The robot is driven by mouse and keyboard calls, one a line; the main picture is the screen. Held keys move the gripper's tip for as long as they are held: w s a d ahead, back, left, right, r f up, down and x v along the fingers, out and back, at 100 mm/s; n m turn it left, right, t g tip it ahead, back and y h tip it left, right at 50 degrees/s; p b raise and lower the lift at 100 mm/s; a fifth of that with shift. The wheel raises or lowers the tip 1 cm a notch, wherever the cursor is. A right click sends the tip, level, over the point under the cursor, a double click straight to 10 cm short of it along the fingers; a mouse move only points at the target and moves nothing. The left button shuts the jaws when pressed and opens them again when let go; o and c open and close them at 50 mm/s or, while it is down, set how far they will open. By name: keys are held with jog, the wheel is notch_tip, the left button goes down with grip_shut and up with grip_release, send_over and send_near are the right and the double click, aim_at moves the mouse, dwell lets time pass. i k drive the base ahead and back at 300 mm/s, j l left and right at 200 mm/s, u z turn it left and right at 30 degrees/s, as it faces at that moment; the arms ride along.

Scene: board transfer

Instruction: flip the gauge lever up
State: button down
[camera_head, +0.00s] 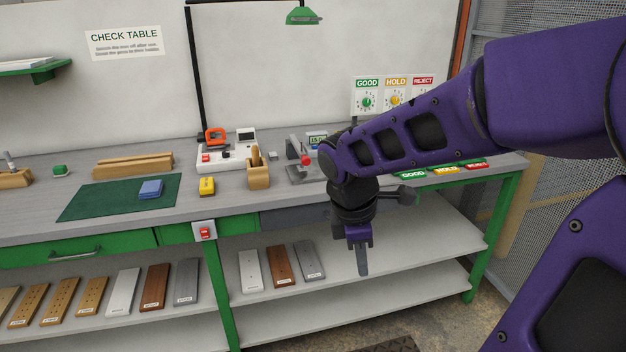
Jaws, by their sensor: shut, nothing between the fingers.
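The gauge (296,173) is a small grey stand on the table top, just left of my arm. A green-lit display (318,138) shows at its upper right, partly hidden by my arm. A red knob (306,160), which looks like the end of the gauge lever, sits beside a small blue part. The lever's exact angle is too small to tell. My gripper (363,270) is shut and empty, pointing down in front of the table's front edge. It is lower than the gauge, to its right, and apart from it.
A wooden holder (259,177), a yellow block (207,186) and a white device with an orange-red handle (226,156) stand left of the gauge. A blue block lies on a green mat (105,199). Boards lie on the lower shelf (400,245). GOOD, HOLD and REJECT labels are at right.

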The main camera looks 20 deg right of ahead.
aim_at(305, 160)
jog(key=k+u, duration=0.1)
jog(key=i+j+z, duration=0.2)
jog(key=i, duration=0.3)
jog(key=i+j+z, duration=0.1)
jog(key=i+z, duration=0.15)
jog(key=i, duration=0.3)
